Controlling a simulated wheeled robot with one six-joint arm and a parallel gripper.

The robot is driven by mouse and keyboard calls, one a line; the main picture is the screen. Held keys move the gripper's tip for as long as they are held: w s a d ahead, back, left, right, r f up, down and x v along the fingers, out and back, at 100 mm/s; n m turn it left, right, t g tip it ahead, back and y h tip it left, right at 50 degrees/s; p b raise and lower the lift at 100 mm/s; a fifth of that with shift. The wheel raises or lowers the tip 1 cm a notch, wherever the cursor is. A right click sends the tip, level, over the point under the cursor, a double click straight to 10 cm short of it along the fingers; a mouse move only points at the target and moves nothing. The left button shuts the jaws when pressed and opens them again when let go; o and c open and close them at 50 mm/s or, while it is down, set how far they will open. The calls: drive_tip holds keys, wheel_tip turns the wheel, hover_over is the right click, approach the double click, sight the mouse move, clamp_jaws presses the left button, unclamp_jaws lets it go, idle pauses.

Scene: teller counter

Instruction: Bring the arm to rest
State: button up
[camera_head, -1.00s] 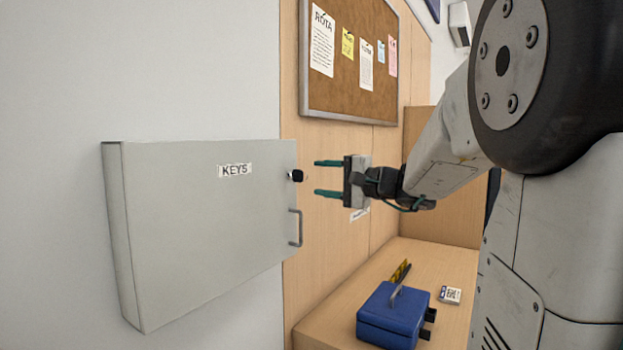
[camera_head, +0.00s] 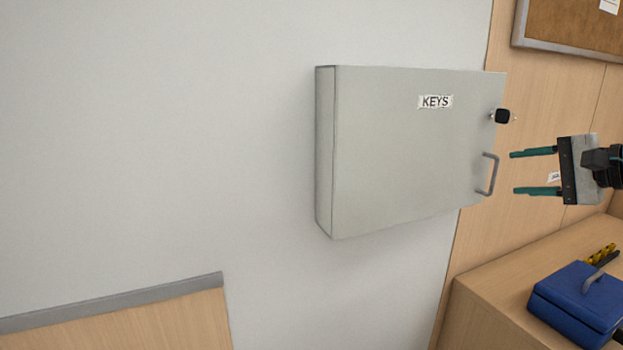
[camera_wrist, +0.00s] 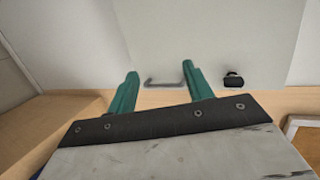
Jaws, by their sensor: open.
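My gripper (camera_head: 535,172) is open, with two teal fingers apart and nothing between them. In the head view it is at the right, just right of the grey key cabinet (camera_head: 400,150) on the wall. Its fingers point left toward the cabinet's handle (camera_head: 488,174), with a gap between. In the wrist view the handle (camera_wrist: 165,84) shows between the fingers (camera_wrist: 162,92), and the dark lock knob (camera_wrist: 233,80) is right of them. The cabinet door looks shut. Most of my arm is outside the head view.
A blue cash box (camera_head: 570,305) sits on the wooden counter (camera_head: 490,275) below my gripper, with a yellow and black item (camera_head: 600,254) behind it. A cork board (camera_head: 575,25) hangs at the upper right. The wall left of the cabinet is bare.

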drive_tip(key=s+a+f+n+g+h, duration=0.3)
drive_tip(key=s+a+f+n+g, duration=0.2)
drive_tip(key=s, duration=0.7)
drive_tip(key=s+a+f+n+g+h, duration=0.4)
drive_tip(key=s+a+f+n, duration=0.3)
drive_tip(key=s+a, duration=0.4)
drive_tip(key=shift+s+a+f+n+g, duration=0.15)
drive_tip(key=shift+s+f+n+g, duration=0.3)
drive_tip(key=shift+f+g, duration=0.45)
